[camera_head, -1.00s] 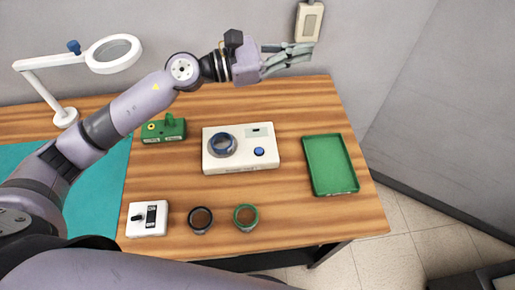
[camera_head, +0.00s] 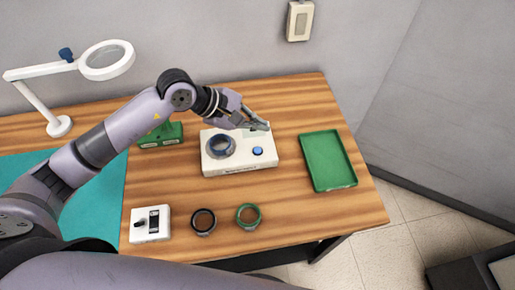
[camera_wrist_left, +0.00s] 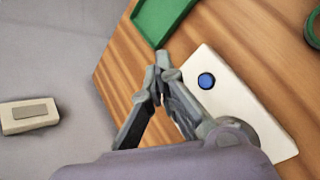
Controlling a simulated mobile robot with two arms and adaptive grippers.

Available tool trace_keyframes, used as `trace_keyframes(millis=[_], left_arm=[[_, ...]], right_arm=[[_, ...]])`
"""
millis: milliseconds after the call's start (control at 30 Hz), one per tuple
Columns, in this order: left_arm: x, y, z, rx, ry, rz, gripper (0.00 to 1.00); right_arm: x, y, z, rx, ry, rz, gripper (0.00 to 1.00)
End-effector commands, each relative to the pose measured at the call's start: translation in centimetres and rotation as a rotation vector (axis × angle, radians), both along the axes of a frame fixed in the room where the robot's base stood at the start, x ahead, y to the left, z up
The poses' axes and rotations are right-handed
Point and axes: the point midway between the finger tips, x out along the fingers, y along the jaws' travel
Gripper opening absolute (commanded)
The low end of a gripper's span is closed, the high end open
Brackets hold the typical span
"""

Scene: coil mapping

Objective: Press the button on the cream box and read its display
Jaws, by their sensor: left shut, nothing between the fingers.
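The cream box (camera_head: 228,166) lies on the wooden table and has a round blue button (camera_head: 258,151) on its top right. The button also shows in the left wrist view (camera_wrist_left: 206,81). A dark blue-grey ring (camera_head: 221,146) sits on the box's left part. My left gripper (camera_head: 267,127) is shut and empty above the box's back right edge, just behind the button and apart from it. It hides the box's display. In the left wrist view the shut fingertips (camera_wrist_left: 162,62) are beside the box. My right gripper is not in view.
A green tray (camera_head: 329,187) lies at right. A dark ring (camera_head: 203,221), a green ring (camera_head: 248,216) and a white switch box (camera_head: 150,223) lie in front. A green block (camera_head: 160,135) is behind left, partly under my arm. A magnifier lamp (camera_head: 107,60) stands back left.

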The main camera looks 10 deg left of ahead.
Motion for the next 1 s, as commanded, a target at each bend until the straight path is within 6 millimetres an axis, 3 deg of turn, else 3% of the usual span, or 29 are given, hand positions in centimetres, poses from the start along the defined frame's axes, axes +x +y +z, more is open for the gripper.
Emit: trace_keyframes(millis=[267, 700, 800, 1000], left_arm=[[0.0, 0.0, -0.9, -0.002, 0.001, 0.0, 0.0], [0.0, -0.1, -6.6, -0.004, 0.002, 0.001, 0.0], [0.0, 0.0, -8.1, -0.002, -0.001, -0.001, 0.0], [0.0, 0.0, -8.9, -0.002, -0.001, 0.0, 0.0]], right_arm=[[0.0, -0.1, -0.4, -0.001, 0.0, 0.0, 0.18], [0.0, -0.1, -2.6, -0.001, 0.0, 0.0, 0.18], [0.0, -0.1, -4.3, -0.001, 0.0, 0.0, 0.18], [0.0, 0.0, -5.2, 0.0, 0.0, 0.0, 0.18]])
